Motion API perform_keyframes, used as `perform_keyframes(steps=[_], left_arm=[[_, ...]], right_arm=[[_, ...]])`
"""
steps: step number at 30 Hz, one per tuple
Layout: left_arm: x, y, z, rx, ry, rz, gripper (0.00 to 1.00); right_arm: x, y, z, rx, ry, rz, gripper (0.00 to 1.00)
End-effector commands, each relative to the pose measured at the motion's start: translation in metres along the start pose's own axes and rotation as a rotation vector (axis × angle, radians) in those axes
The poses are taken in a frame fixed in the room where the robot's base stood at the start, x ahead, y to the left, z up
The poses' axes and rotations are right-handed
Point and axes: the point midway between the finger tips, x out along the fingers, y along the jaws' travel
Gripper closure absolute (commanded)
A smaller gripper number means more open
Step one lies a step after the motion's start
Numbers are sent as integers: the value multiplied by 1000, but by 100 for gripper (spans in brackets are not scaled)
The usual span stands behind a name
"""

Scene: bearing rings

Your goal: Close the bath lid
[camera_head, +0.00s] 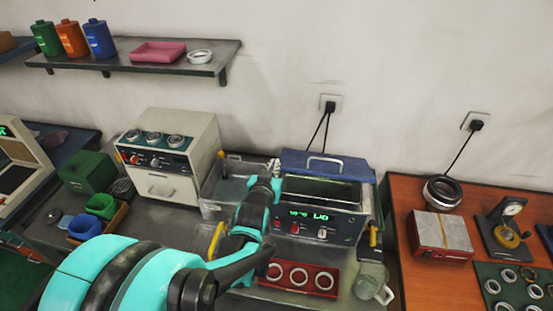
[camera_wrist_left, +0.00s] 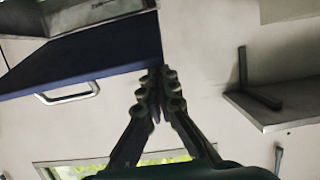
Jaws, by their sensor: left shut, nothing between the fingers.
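The bath (camera_head: 315,222) is a box with a dark control panel and a green lit display. Its blue lid (camera_head: 345,168) stands raised at the back, with a metal handle (camera_head: 325,161) on it, and the opening below is uncovered. My left gripper (camera_head: 275,168) is shut and empty at the left end of the lid. In the left wrist view the closed fingertips (camera_wrist_left: 158,75) are close to the edge of the blue lid (camera_wrist_left: 100,60); I cannot tell whether they touch. My right gripper is not in view.
A metal basin (camera_head: 215,190) adjoins the bath on the left, with a white oven (camera_head: 170,150) beyond it. A red tray (camera_head: 300,278) of rings lies in front, beside a glass jug (camera_head: 370,285). A shelf (camera_head: 135,60) hangs on the wall above.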

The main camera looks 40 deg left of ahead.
Motion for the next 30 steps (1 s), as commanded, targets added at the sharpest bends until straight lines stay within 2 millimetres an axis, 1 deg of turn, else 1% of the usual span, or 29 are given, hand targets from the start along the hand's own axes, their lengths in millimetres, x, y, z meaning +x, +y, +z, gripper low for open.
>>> perform_keyframes(steps=[1, 3, 6, 12, 15, 19, 30], left_arm=[[-1, 0, 19, 0, -1, 0, 100], [-4, 0, 33, 0, -1, 0, 100], [-6, 0, 50, 1, -2, 0, 100], [-7, 0, 77, 1, -3, 0, 100], [-7, 0, 86, 1, -3, 0, 100], [-6, 0, 92, 1, -3, 0, 100], [-6, 0, 95, 0, -3, 0, 100]], right_arm=[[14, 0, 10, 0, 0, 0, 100], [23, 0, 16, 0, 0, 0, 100], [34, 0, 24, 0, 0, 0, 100], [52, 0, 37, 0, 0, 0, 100], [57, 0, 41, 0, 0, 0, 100], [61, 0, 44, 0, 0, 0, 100], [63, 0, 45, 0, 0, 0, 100]])
